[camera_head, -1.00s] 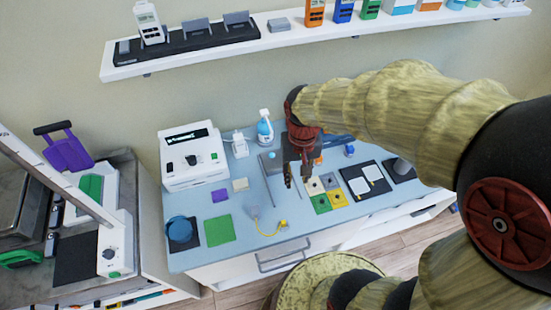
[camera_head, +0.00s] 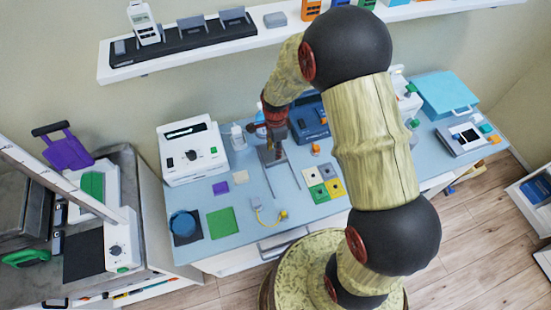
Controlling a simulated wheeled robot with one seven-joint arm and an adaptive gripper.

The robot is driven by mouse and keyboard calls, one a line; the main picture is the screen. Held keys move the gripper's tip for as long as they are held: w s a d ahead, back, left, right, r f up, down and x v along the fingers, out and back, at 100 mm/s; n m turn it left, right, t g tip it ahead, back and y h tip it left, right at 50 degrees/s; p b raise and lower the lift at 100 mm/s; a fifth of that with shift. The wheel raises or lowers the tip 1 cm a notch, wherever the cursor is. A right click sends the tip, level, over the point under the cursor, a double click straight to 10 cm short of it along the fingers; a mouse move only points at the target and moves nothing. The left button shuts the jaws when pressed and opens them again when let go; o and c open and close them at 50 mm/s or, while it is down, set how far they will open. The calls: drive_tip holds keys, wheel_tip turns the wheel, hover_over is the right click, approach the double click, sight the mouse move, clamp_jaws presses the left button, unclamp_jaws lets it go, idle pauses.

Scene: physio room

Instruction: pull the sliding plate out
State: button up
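A small grey plate (camera_head: 268,157), which looks like the sliding plate, sits at the far end of two thin parallel rails (camera_head: 270,183) on the light blue counter (camera_head: 240,185). The rails run from it toward the counter's front edge. My gripper (camera_head: 277,152) points down over the plate and hides part of it. Its fingers are small and dark here. I cannot tell whether they touch the plate or how far apart they are.
A white device (camera_head: 192,155) stands left of the rails. Coloured square pads (camera_head: 321,181) lie to their right, and a yellow-ended cable (camera_head: 268,217) lies in front. A blue case (camera_head: 308,122) stands behind. A wall shelf (camera_head: 180,56) hangs above.

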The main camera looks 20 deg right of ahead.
sight(272, 152)
wheel_tip(272, 152, down, 7)
drive_tip(key=shift+f, duration=0.1)
idle(0.3)
drive_tip(key=shift+c, duration=0.6)
clamp_jaws()
